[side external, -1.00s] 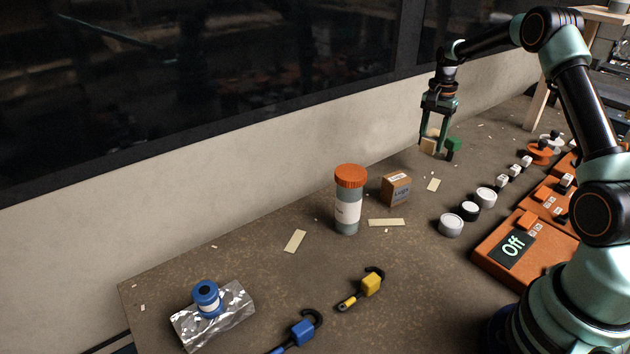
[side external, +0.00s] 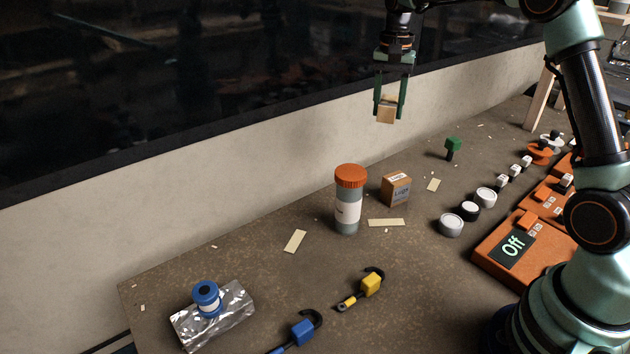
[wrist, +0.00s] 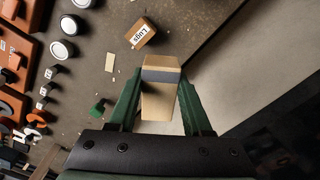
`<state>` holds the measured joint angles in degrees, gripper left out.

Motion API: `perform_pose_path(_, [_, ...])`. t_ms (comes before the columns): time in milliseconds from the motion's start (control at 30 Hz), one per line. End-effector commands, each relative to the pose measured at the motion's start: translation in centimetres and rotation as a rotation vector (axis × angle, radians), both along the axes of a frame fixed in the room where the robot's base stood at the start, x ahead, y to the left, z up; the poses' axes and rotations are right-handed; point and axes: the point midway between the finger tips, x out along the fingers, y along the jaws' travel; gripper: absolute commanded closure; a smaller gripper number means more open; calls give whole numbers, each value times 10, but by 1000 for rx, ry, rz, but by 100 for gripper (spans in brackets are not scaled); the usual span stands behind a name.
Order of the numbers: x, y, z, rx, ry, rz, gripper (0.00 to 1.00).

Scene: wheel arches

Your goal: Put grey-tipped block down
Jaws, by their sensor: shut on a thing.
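My gripper (side external: 389,104) is shut on a tan block (side external: 386,111) and holds it in the air, well above the table's far edge. In the wrist view the block (wrist: 160,95) sits between the two green fingers and has a dark grey band across it near its far end. Its end face shows pale tan. In the side view the block hangs between the fingertips, and its grey part is hard to make out.
Below stand an orange-lidded jar (side external: 349,200) and a small brown box (side external: 396,188). A green-topped piece (side external: 453,145) stands farther right. Pale strips (side external: 386,222) lie flat. White and black round pieces (side external: 469,210) and orange units (side external: 520,250) line the right.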

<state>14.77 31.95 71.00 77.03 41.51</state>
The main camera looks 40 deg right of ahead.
Motion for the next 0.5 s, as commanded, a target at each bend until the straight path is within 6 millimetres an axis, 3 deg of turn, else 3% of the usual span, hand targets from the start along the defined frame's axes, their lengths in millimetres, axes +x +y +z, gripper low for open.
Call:
perform_pose_path(33, [0,29,2,0,-1,69,100])
perform_pose_path(267, [-18,142,3,0,-1,351,100])
perform_pose_path(500, [-68,247,2,0,-1,659,100])
